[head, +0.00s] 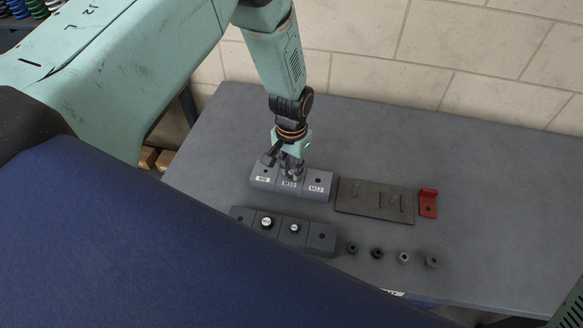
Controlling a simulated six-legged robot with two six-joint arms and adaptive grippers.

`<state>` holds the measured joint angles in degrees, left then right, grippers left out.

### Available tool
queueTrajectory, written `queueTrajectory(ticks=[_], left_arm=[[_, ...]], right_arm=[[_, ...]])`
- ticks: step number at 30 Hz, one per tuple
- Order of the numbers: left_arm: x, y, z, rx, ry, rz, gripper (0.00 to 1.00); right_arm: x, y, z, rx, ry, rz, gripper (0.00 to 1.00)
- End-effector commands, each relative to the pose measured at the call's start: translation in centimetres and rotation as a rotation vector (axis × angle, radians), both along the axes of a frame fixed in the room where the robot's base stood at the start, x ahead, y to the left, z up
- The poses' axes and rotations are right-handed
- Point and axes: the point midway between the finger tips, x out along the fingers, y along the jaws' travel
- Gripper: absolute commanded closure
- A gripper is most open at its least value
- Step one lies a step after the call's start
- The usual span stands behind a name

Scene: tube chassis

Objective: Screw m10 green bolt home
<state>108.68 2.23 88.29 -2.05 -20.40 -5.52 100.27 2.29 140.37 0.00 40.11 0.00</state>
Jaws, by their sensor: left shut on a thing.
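The grey threaded block (264,180) stands on the table with labels M8, M10 and M12 on its front. My left gripper (291,172) points down over its middle M10 station, with its fingers shut just above the block top. What it grips there, at the place of the m10 green bolt, is almost wholly hidden by the fingers. I cannot make out the bolt's head or how deep it sits. The M8 and M12 stations each show a dark hole on top. My right gripper is not in view.
A flat plate (375,201) and a red bracket (428,203) lie right of the block. The table's right side is clear.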

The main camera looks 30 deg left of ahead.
Motion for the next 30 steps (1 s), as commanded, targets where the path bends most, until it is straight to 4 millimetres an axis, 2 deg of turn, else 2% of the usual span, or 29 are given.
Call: queueTrajectory(ticks=[12, 24, 30], left_arm=[[0.1, 0.02, 0.1, 0.0, -0.002, -0.059, 1.0], [0.12, 0.02, 0.02, 0.001, -0.003, -0.454, 1.0], [0.12, 0.02, 0.07, 0.001, -0.003, -0.492, 1.0]], right_arm=[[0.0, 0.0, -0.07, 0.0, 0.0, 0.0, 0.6], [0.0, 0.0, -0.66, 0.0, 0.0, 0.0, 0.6], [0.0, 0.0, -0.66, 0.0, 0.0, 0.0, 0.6]])
